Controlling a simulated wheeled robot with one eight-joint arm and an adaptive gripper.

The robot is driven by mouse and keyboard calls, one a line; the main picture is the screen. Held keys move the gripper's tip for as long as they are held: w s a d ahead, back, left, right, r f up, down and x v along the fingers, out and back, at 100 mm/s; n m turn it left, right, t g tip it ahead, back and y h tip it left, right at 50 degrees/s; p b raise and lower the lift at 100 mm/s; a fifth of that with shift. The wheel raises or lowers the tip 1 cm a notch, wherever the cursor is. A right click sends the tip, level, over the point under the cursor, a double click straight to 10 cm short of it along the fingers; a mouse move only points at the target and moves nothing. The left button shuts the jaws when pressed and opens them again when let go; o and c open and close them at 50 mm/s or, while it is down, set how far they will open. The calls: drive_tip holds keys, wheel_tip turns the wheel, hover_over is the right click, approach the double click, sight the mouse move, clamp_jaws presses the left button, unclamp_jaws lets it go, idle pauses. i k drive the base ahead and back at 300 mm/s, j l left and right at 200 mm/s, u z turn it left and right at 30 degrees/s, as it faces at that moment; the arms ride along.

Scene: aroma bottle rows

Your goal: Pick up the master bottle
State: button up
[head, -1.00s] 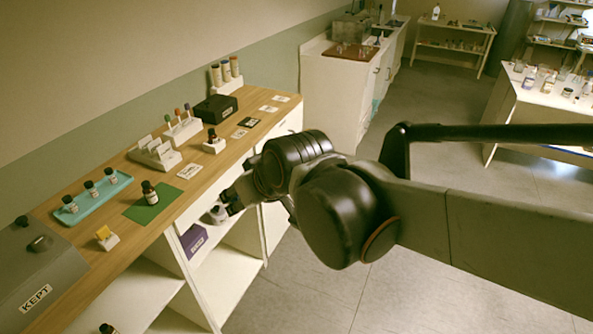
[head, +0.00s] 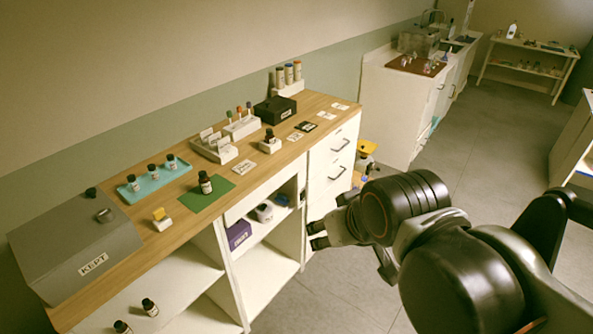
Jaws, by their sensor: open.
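No label reading "master" can be made out, so I cannot tell for sure which bottle is the master bottle. A dark bottle with a black cap (head: 205,183) stands upright on a green mat (head: 218,196) on the wooden counter. Another dark bottle (head: 269,136) stands in a small white holder (head: 270,147) farther along. Several small dark bottles (head: 153,171) stand in a row on a teal tray (head: 146,193). My gripper (head: 317,235) is open and empty, in front of the counter on its right side, apart from all bottles.
A grey box marked KEPT (head: 75,248) sits at the counter's left end. A black box (head: 275,110), white racks (head: 214,148) and cards stand farther back. Two bottles (head: 149,307) and a purple box (head: 238,234) are on shelves below. Floor is clear before the counter.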

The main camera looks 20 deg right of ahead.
sight(269, 138)
drive_tip(key=i+l+u, duration=0.25)
drive_tip(key=i+l, duration=0.25)
drive_tip(key=l, duration=0.15)
drive_tip(key=i+l+u, duration=0.3)
drive_tip(key=i+l, duration=0.15)
drive_tip(key=l, duration=0.25)
